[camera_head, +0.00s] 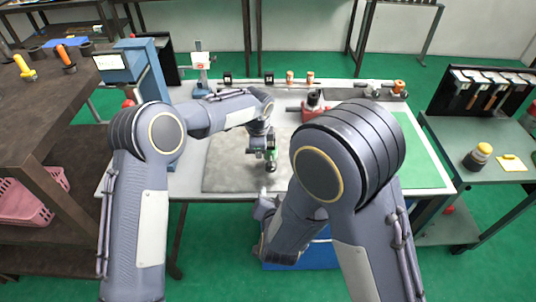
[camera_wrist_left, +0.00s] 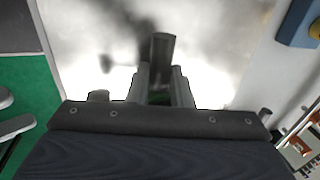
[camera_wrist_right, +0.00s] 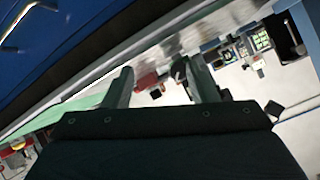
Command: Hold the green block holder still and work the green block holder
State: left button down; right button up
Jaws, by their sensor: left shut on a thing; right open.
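The green block holder (camera_head: 271,154) shows as a small green patch with a dark round end below it, over the grey mat (camera_head: 225,175). My left gripper (camera_head: 266,150) comes down on it from above and is shut on it. In the left wrist view the fingers (camera_wrist_left: 161,85) close around it, with a dark grey bar (camera_wrist_left: 161,48) standing out beyond them; a little green shows between the fingers. My right gripper (camera_head: 264,199) is at the table's front edge, below the holder in the picture. Its fingers (camera_wrist_right: 163,85) are apart and empty in the right wrist view.
A red vise-like tool (camera_head: 313,107) stands behind the mat, partly hidden by my right arm. Small pegs and blocks line the table's back (camera_head: 290,78). A blue column machine (camera_head: 150,75) is at left. A green mat (camera_head: 415,150) at right looks clear. A blue box (camera_head: 315,252) is below the front edge.

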jog(key=s+d+r+g+y, duration=0.25)
jog(key=d+r+y, duration=0.3)
jog(key=r, duration=0.55)
jog(key=s+d+r+n, duration=0.1)
jog(key=s+d+r, duration=0.1)
jog(key=s+d, duration=0.2)
jog(key=s+d+r+n+g+h, duration=0.1)
jog(key=s+d+r+n, duration=0.1)
jog(key=d, duration=0.3)
jog(key=shift+s+d+r+n, duration=0.2)
jog(key=shift+s+r+n, duration=0.15)
jog(key=shift+s, duration=0.5)
jog(key=shift+w+g, duration=0.1)
jog(key=shift+g, duration=0.15)
